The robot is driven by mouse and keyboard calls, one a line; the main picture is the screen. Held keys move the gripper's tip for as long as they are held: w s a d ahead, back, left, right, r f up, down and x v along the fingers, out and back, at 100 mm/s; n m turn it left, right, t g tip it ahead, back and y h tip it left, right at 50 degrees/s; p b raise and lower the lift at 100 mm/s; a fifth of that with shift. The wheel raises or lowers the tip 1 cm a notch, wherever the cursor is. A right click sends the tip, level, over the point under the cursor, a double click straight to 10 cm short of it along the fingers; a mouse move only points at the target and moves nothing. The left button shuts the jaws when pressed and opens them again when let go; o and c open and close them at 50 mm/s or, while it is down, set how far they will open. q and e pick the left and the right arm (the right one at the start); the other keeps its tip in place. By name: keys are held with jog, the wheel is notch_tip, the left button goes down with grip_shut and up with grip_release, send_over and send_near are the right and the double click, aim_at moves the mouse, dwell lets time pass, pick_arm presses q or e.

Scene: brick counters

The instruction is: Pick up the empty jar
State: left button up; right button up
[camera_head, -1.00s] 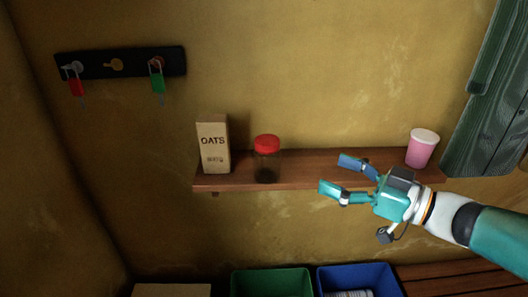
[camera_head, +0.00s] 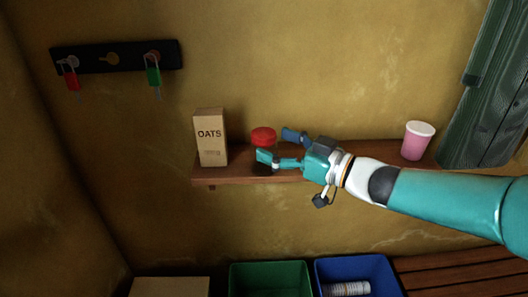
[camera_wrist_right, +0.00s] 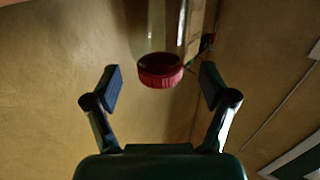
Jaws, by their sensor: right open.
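The jar (camera_head: 263,136) stands on the wooden shelf (camera_head: 235,177), with a red lid and a clear body. In the head view my right gripper hides most of its body. My right gripper (camera_head: 277,146) has come in from the right and is open, its fingers pointing at the jar. In the right wrist view the jar (camera_wrist_right: 161,76) appears upside down, centred between the spread fingertips, with gaps on both sides. Whether the fingers reach around it or stop just short, I cannot tell. My left gripper is not in view.
An oats box (camera_head: 211,138) stands just left of the jar. A pink cup (camera_head: 418,141) stands at the shelf's right end. A green bin (camera_head: 270,281) and a blue bin (camera_head: 357,272) are below. A rack with padlocks (camera_head: 115,57) hangs upper left.

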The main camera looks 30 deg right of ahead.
aim_at(272, 144)
jog(key=x, duration=0.3)
jog(key=shift+w+a+f, duration=0.1)
jog(key=shift+w+a, duration=0.05)
jog(key=shift+w, duration=0.1)
jog(key=c, duration=1.4)
jog(key=shift+o, duration=0.2)
